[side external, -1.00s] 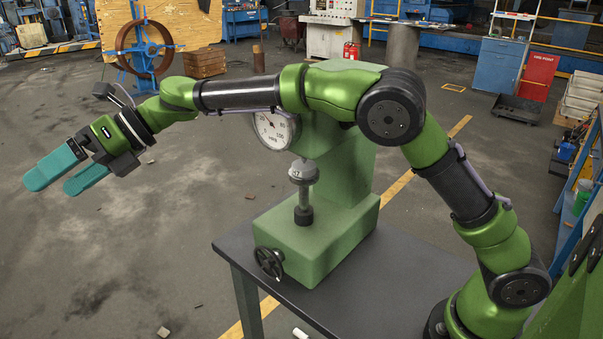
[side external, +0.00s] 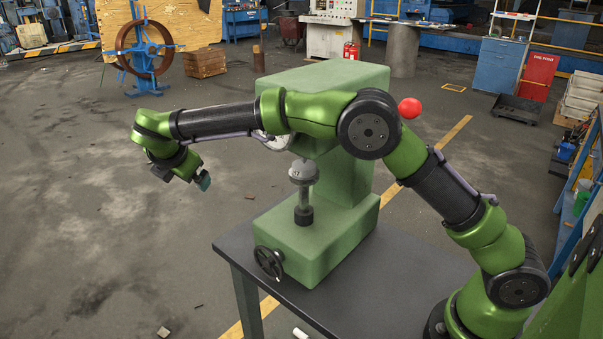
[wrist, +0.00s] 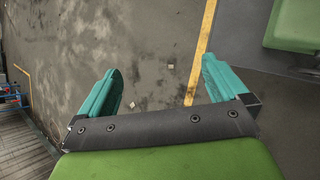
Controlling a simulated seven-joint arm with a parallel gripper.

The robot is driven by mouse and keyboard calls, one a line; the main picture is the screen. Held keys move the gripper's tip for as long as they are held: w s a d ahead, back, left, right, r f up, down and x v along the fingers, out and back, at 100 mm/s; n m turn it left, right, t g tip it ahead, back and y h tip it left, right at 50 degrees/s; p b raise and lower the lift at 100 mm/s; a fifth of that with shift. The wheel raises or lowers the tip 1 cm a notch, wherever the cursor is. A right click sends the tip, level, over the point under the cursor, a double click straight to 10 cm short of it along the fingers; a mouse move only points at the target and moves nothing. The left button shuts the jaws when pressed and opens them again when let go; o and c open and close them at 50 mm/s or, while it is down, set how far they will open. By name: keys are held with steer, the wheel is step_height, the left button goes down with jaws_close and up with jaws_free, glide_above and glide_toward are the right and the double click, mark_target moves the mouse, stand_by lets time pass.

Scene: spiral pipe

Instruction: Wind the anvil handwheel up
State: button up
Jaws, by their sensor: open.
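The anvil handwheel (side external: 269,262) is a small dark spoked wheel on the front lower face of the green testing machine (side external: 325,240). Above the base, a grey round anvil (side external: 303,172) stands on a short spindle. My gripper (side external: 204,181) is in the air to the left of the machine, above and left of the handwheel and well apart from it. In the wrist view my gripper (wrist: 168,85) shows two teal fingers spread wide with nothing between them. The dial is mostly hidden behind my arm.
The machine stands on a dark table (side external: 390,275), whose corner also shows in the wrist view (wrist: 262,85). A red ball-like knob (side external: 410,108) shows beside my arm's elbow. Open floor (side external: 110,220) lies left of the table.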

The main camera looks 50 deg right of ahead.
steer(key=s+f+m+g, duration=0.2)
steer(key=s+f+g, duration=0.1)
steer(key=s+g, duration=0.3)
steer(key=g, duration=0.3)
glide_toward(266, 260)
steer(key=shift+y, duration=0.4)
steer(key=x, duration=1.1)
steer(key=shift+d+f, duration=0.2)
steer(key=shift+d, duration=0.3)
steer(key=c, duration=0.7)
